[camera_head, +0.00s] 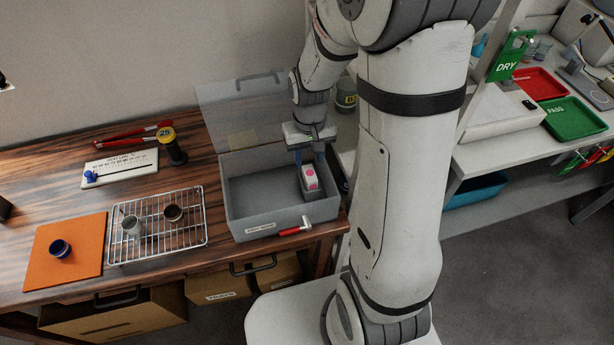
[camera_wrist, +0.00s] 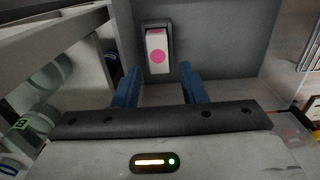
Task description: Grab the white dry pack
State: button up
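The white dry pack (camera_head: 309,177) is a small white block with pink dots. It stands in a grey holder inside the right end of the open grey box (camera_head: 237,215). In the wrist view the pack (camera_wrist: 157,60) lies beyond the fingertips, roughly centred between them. My gripper (camera_head: 309,158) points down over the right part of the box. Its two blue fingers (camera_wrist: 156,82) are spread with a gap between them, and nothing shows gripped. The lower fingers are close to the pack in the head view; contact cannot be told.
The box's translucent lid (camera_head: 235,105) stands raised at the back. A red-handled latch (camera_head: 297,228) sits at the box front. A wire rack (camera_head: 190,232) with small cups and an orange mat (camera_head: 65,248) lie to the left. A jar (camera_head: 346,95) stands behind my arm.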

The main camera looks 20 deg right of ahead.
aim_at(310, 173)
jog(key=f, duration=0.6)
jog(key=shift+w+d+f, duration=0.2)
jog(key=shift+w+f, duration=0.05)
jog(key=shift+f, duration=0.15)
jog(key=shift+c, duration=0.6)
grip_shut()
